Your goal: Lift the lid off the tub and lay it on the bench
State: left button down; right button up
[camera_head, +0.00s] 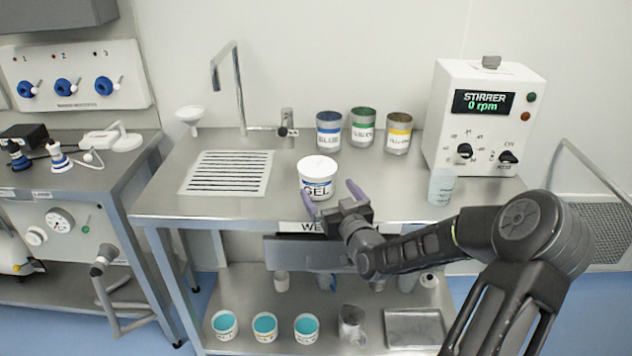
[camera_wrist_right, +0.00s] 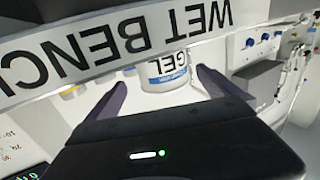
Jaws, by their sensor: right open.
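The tub (camera_head: 317,183) is white with a blue band and a "GEL" label, and stands upright near the front edge of the steel bench (camera_head: 232,206). Its flat white lid (camera_head: 318,166) is on top. My right gripper (camera_head: 331,196) is open at the bench's front edge, its two purple fingers pointing toward the tub, one on each side in the picture. In the right wrist view the tub (camera_wrist_right: 167,70) shows between and beyond the fingertips, and I cannot tell whether they touch it. The lid is hard to make out there. My left gripper is not in view.
Blue, green and yellow-banded tins (camera_head: 363,127) stand behind the tub. A drain grate (camera_head: 228,173) and tap (camera_head: 228,85) are at left. A translucent beaker (camera_head: 441,186) and the stirrer (camera_head: 484,118) are at right. Bare bench lies between tub and beaker.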

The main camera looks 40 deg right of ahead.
jog(key=shift+x, duration=1.35)
jog(key=shift+p+x, duration=0.65)
jog(key=shift+x, duration=2)
jog(key=shift+a, duration=0.15)
jog(key=shift+c, duration=0.6)
jog(key=c, duration=1.6)
